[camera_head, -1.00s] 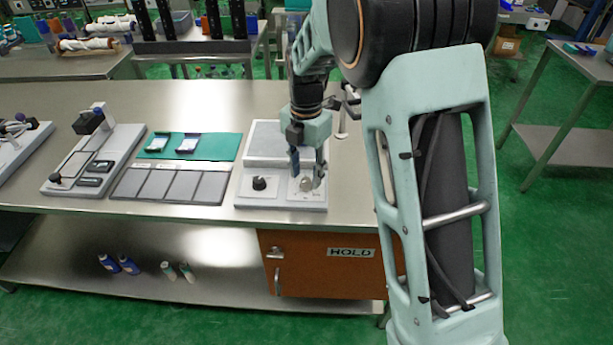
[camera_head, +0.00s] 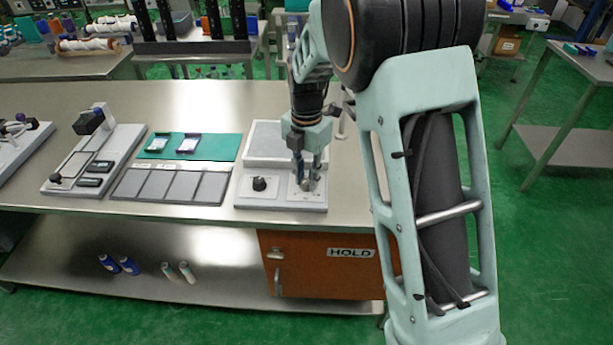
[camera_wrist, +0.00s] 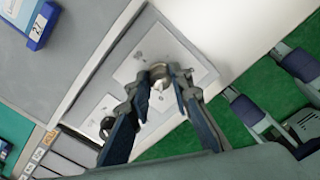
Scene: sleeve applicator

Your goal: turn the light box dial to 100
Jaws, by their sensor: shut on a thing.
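The light box (camera_head: 248,193) is a white unit with a pale raised panel (camera_head: 280,141) at the back and two square plates at the front. A black knob (camera_head: 259,184) stands on the left plate. A light metallic dial (camera_wrist: 159,74) stands on the other plate. My gripper (camera_head: 306,181) points down over the right plate and is shut on this dial, with a fingertip on either side in the wrist view. The fingers hide most of the dial in the head view. The scale marks by the dial are too small to read.
Left of the light box lie a row of grey pads (camera_head: 171,186) and a green mat (camera_head: 225,147) with two small packets. A white device (camera_head: 92,160) stands farther left. An orange cabinet marked HOLD (camera_head: 320,268) is below the table. The table right of the box is bare.

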